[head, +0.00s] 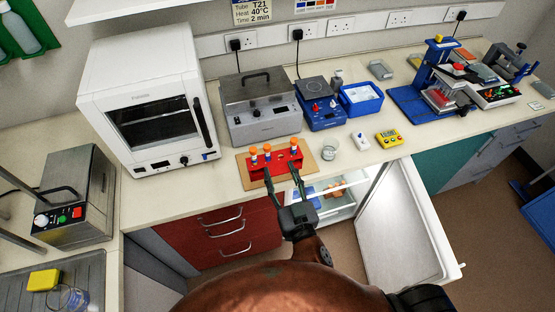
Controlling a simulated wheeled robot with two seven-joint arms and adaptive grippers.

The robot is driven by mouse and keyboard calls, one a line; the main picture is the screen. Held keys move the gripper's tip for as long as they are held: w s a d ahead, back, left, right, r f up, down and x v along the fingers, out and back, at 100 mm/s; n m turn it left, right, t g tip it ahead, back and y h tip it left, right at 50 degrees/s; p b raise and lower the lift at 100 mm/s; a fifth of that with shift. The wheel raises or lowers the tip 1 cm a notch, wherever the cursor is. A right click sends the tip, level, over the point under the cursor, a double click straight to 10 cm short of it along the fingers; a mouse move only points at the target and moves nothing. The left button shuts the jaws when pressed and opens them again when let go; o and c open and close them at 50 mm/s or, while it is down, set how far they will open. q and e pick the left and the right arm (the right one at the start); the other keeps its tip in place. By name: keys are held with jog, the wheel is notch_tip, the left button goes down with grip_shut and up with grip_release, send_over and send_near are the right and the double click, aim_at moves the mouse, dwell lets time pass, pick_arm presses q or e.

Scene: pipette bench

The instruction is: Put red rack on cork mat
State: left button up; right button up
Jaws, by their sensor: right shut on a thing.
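The red rack (276,165) holds several tubes with orange caps. It is over the cork mat (246,179), a brown square near the front edge of the bench, whose edges show around the rack. I cannot tell whether the rack's base touches the mat or hangs just above it. My right gripper (281,173) reaches up from below and is shut on the front of the rack, one finger on the left and one on the right. The rack looks upright. My left gripper is not in view.
A small glass beaker (330,150), a white device (361,141) and a yellow timer (388,138) stand right of the mat. A grey lidded bath (262,119) stands behind it, and a white oven (150,110) at left. A fridge door (403,225) hangs open below the bench.

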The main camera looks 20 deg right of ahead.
aim_at(280, 158)
jog(key=w+f, duration=0.1)
jog(key=w, duration=0.1)
jog(key=w+d+f, duration=0.1)
jog(key=w, duration=0.2)
jog(key=w+d+f, duration=0.1)
jog(key=w, duration=0.2)
jog(key=shift+w+d+f+b, duration=0.1)
jog(key=shift+w+f+b, duration=0.05)
jog(key=shift+f+b, duration=0.2)
jog(key=w+f+b, duration=0.1)
jog(key=f, duration=0.2)
jog(key=w+d+f, duration=0.1)
jog(key=w+f, duration=0.1)
jog(key=w+f+b, duration=0.1)
jog(key=w+f, duration=0.1)
jog(key=f, duration=0.1)
jog(key=shift+d+f+b, duration=0.2)
jog(key=shift+f+b, duration=0.1)
jog(key=shift+f, duration=0.05)
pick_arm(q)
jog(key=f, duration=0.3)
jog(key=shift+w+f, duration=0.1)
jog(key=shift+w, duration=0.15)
pick_arm(e)
jog(key=shift+f, duration=0.25)
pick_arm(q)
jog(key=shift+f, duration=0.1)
pick_arm(e)
jog(key=shift+f, duration=0.1)
